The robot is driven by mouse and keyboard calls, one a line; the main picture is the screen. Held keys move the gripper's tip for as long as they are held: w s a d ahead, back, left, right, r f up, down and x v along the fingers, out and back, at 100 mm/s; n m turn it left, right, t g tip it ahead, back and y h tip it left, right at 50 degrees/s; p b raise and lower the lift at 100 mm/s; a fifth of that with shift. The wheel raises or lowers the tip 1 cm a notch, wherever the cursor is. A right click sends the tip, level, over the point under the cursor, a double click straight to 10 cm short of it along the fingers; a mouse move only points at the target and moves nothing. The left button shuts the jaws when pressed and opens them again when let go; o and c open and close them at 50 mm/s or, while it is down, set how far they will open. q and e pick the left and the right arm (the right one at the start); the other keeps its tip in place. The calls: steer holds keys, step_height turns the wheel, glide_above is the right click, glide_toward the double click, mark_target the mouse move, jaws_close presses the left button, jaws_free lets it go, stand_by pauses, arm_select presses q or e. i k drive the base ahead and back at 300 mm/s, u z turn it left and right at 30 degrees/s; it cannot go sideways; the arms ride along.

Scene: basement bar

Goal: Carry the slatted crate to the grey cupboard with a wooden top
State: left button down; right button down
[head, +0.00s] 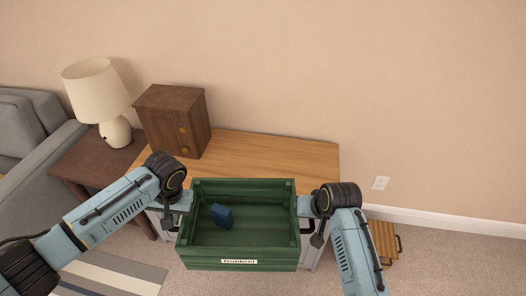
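The green slatted crate (238,254) is in the middle of the head view, upright and roughly level, with a small blue block inside. My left gripper (178,217) is at the crate's left end handle and my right gripper (313,227) at its right end handle. Both look shut on the crate, though their fingertips are partly hidden. The crate is held up in front of the grey cupboard with a wooden top (270,152) and overlaps its front edge in view. Most of the grey front is hidden behind the crate.
A brown wooden box (170,120) with round knobs stands on the cupboard's left part; the top's middle and right look clear. A lamp (100,95) stands on a dark side table (92,158) beside a grey sofa (35,130). A slatted wooden object (383,238) is on the carpet at right.

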mark_target(268, 170)
steer(key=z, duration=0.1)
steer(key=i, duration=1.2)
steer(key=z, duration=0.25)
